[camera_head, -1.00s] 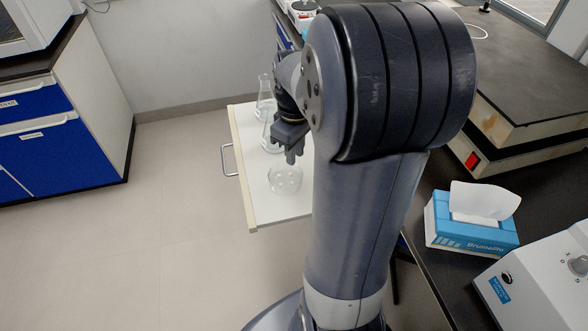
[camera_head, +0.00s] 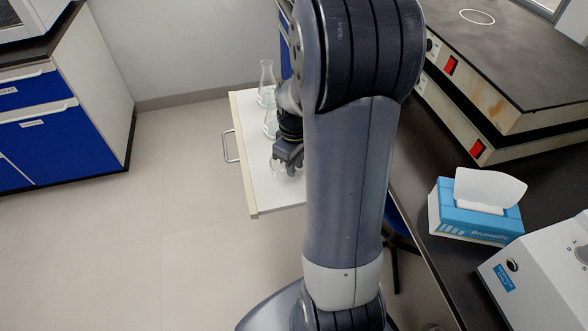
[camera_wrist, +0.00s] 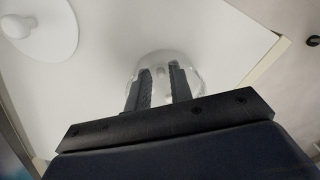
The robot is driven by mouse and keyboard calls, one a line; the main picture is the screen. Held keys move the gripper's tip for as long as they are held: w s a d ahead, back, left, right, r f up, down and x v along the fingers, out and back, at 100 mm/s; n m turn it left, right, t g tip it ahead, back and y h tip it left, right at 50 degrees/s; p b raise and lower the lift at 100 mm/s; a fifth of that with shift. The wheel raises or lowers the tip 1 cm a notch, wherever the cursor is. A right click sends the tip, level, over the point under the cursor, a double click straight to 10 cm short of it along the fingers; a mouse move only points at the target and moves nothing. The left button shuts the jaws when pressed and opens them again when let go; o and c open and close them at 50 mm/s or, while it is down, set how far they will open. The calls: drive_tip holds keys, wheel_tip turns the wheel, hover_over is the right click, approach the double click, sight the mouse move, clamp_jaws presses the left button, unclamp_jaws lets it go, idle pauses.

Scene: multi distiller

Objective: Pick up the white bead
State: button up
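A clear glass dish (camera_head: 279,175) stands on the white drawer shelf (camera_head: 262,196), mostly hidden behind my gripper (camera_head: 289,163). In the wrist view the round glass dish (camera_wrist: 196,72) lies under my gripper (camera_wrist: 160,71). The two black fingers are apart, reaching down over the dish. A small pale, bead-like shape (camera_wrist: 160,73) shows faintly near the gap between the fingertips. I cannot tell whether a finger touches it.
Glass flasks (camera_head: 267,82) stand behind the dish on the same shelf. A white disc with a round knob (camera_wrist: 62,25) is at the upper left of the wrist view. A blue tissue box (camera_head: 475,210) sits on the dark bench at right.

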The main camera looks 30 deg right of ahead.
drive_tip(key=shift+c, duration=0.4)
clamp_jaws()
